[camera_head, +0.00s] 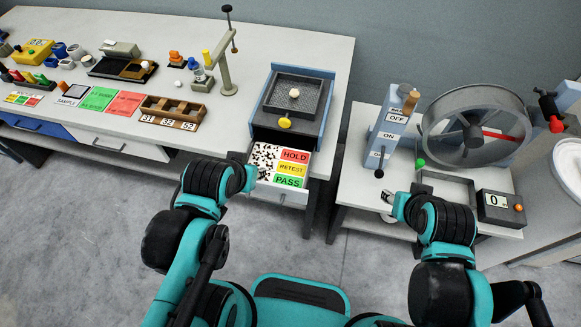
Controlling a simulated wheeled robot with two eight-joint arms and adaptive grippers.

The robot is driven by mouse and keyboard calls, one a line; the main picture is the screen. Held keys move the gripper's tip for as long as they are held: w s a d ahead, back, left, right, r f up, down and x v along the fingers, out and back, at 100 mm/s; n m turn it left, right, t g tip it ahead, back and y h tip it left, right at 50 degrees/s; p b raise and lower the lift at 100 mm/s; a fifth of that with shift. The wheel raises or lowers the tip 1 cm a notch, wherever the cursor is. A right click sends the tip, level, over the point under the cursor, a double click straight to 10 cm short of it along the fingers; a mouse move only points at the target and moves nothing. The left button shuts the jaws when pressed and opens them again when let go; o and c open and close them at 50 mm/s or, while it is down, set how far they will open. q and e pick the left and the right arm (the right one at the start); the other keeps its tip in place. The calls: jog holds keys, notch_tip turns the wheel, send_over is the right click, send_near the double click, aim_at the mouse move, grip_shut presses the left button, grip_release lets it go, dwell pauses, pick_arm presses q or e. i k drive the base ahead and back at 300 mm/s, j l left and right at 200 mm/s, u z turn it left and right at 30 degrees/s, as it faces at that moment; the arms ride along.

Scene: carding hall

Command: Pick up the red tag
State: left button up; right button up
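A red tag (295,155) marked HOLD lies at the back right of an open drawer (292,197). A yellow tag (291,169) marked RETEST and a green tag (289,181) marked PASS lie in front of it. Black-and-white speckled material (265,156) fills the drawer's left side. My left gripper (262,173) is at the drawer's front left, apart from the red tag; its fingers are too small to read. My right gripper (386,196) is over the front of the right-hand table, away from the drawer; its opening is unclear.
A blue-grey box with a dark tray (297,92) and a yellow knob (285,123) stands behind the drawer. A wooden numbered rack (172,112) and a red card (125,104) lie to the left. A lever box (390,130) and large wheel (475,128) stand right.

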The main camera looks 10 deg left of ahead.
aim_at(16, 74)
jog(key=j+u, duration=0.2)
jog(key=u, duration=0.2)
jog(key=i+j+u, duration=0.1)
jog(key=u, duration=0.3)
jog(key=i+j+u, duration=0.3)
jog(key=i+j, duration=0.25)
jog(key=j, duration=0.25)
jog(key=i+j+u, duration=0.3)
jog(key=i+j, duration=1.45)
